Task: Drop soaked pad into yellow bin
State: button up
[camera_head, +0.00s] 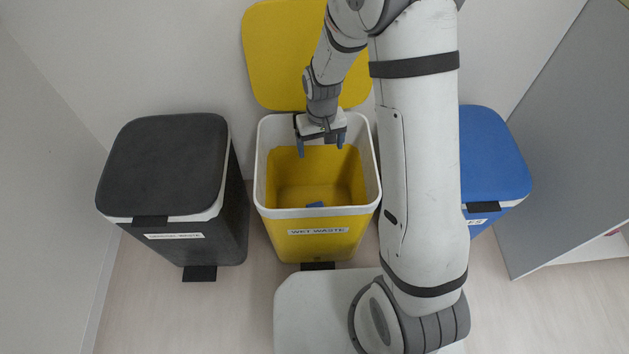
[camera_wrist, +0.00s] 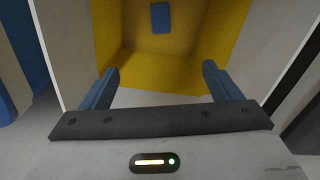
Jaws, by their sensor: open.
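The yellow bin (camera_head: 318,223), marked "WET WASTE", stands in the middle of the head view with its yellow lid (camera_head: 280,50) raised against the wall. A small flat blue pad (camera_head: 316,205) lies inside the bin at the bottom; it also shows in the wrist view (camera_wrist: 160,18). My gripper (camera_head: 321,148) is over the bin's opening, pointing down, with its two blue fingers apart. In the wrist view, my gripper (camera_wrist: 160,88) has nothing between its fingers, and the pad lies apart from them. Whether the pad is wet cannot be told.
A dark grey bin (camera_head: 165,165) with a shut lid stands to the left. A blue-lidded bin (camera_head: 490,160), also shut, stands to the right, partly behind my arm. The wall is close behind the bins, and a grey panel (camera_head: 565,140) stands at the far right.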

notch_tip(320, 180, up, 6)
jog(key=p, duration=0.1)
jog(key=shift+p, duration=0.4)
jog(key=shift+s, duration=0.1)
